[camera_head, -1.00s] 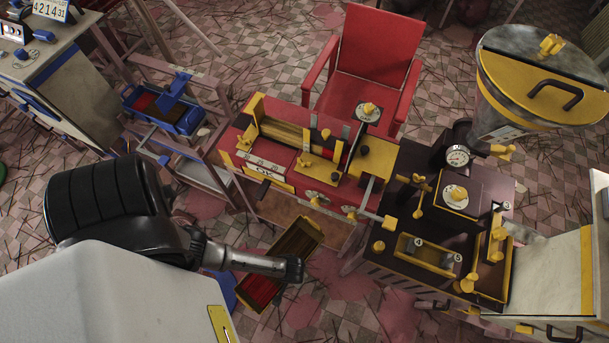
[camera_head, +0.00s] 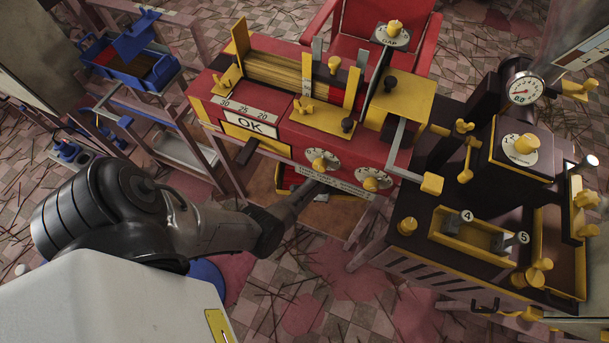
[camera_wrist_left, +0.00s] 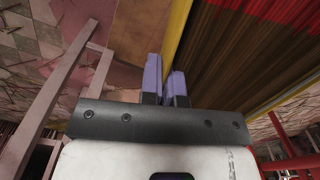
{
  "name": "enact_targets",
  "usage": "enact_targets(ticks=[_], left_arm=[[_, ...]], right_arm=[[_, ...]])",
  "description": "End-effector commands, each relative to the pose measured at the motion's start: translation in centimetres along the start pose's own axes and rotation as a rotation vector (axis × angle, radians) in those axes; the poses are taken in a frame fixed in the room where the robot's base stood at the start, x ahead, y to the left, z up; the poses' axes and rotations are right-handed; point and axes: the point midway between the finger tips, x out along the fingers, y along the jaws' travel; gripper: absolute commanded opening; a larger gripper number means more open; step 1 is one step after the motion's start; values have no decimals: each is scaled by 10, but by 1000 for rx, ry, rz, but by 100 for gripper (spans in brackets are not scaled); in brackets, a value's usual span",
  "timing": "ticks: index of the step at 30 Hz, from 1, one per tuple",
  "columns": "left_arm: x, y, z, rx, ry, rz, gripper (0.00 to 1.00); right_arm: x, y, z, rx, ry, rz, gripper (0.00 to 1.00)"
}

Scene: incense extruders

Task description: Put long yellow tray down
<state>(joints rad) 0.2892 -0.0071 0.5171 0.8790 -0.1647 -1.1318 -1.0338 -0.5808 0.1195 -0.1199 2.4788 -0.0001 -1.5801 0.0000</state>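The long yellow tray (camera_head: 283,187), with dark brown and red contents, is mostly hidden under the red machine in the head view. It lies over the pinkish-brown lower shelf (camera_head: 335,216); I cannot tell whether it rests on it. In the left wrist view the tray's yellow rim (camera_wrist_left: 179,35) runs between the two purple fingers. My left gripper (camera_head: 318,186) reaches under the machine's front and looks shut on that rim (camera_wrist_left: 166,76). Its fingertips are hard to see in the head view. My right gripper is not in view.
The red machine (camera_head: 285,130) with its knobs stands directly above the shelf. A dark machine table (camera_head: 420,245) with yellow knobs stands to the right. A blue tray (camera_head: 160,75) sits on a stand at the upper left. Table legs flank the shelf.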

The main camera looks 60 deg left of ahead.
Motion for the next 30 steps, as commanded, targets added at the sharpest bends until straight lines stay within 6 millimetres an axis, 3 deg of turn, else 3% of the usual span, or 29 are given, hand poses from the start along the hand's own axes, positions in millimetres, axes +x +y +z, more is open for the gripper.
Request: enact_targets(ticks=[1, 3, 15, 20, 30], left_arm=[[19, -2, -6, 41, 6, -1, 0], [30, -3, -10, 102, 6, -2, 0], [64, 1, -21, 307, 3, -5, 0], [81, 5, 2, 318, 1, -5, 0], [120, 14, 65, 317, 1, -6, 0]], right_arm=[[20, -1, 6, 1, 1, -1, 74], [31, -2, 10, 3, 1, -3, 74], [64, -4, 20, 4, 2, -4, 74], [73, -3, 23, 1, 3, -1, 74], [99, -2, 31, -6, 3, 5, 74]])
